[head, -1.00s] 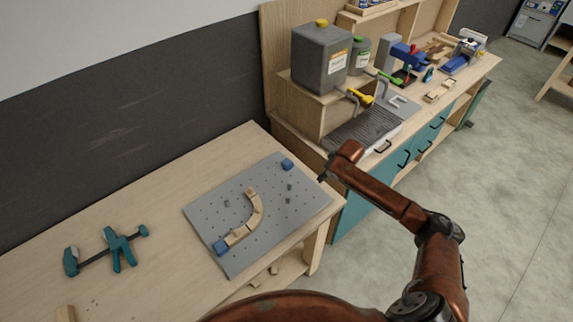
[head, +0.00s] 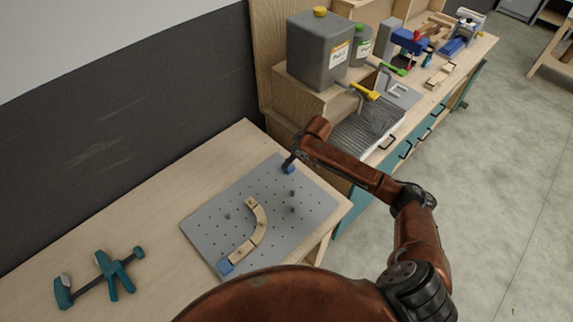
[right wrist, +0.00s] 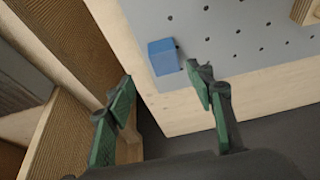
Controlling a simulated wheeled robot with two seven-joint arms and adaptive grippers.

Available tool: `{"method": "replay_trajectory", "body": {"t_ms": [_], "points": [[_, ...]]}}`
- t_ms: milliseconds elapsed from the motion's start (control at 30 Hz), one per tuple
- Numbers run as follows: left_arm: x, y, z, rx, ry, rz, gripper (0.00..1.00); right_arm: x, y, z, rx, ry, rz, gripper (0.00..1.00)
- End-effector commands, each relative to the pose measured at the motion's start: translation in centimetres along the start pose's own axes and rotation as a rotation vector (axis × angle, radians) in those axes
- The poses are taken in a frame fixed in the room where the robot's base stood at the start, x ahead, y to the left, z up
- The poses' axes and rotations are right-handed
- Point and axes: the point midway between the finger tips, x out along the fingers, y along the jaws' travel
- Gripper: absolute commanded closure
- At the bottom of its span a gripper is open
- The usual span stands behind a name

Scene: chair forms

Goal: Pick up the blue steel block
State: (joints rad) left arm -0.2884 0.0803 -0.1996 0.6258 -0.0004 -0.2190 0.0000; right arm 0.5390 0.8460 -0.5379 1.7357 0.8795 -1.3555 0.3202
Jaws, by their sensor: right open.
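A blue steel block (head: 289,169) sits at the far corner of the grey perforated plate (head: 205,222). In the right wrist view the blue block (right wrist: 163,57) lies on the plate near its edge, ahead of and between the lines of my open fingers. My right gripper (head: 290,163) is at this block in the head view; its fingertips (right wrist: 160,78) are apart with nothing held. I cannot tell the height gap. A second blue block (head: 225,267) sits at the plate's near end, against a curved wooden strip (head: 257,222). My left gripper is not in view.
Grey pegs (head: 292,207) stand on the plate beside the strip. A teal clamp (head: 108,275) lies on the bench at left. A wooden shelf with a grey canister (head: 318,50) and a ribbed sink tray (head: 365,128) stand beyond the plate.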

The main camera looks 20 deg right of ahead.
Motion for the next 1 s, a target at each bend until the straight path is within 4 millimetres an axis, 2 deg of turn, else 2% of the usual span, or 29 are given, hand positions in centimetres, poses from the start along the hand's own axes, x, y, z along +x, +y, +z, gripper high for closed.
{"method": "replay_trajectory", "body": {"t_ms": [233,367,500,767,1000], "points": [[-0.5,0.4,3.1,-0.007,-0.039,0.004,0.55,3.0,-0.8,-0.3,-0.012,0.0,-0.007,0.51],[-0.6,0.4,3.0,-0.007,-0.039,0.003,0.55,5.0,-0.8,-0.1,-0.011,0.0,-0.006,0.51],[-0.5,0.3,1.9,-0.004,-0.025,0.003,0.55,6.3,-0.7,0.0,-0.012,0.0,-0.004,0.51],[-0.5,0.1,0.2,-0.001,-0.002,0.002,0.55,6.5,-0.6,0.1,-0.011,0.002,-0.004,0.51],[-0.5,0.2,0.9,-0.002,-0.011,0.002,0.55,6.5,-0.6,0.1,-0.01,0.001,-0.004,0.67]]}}
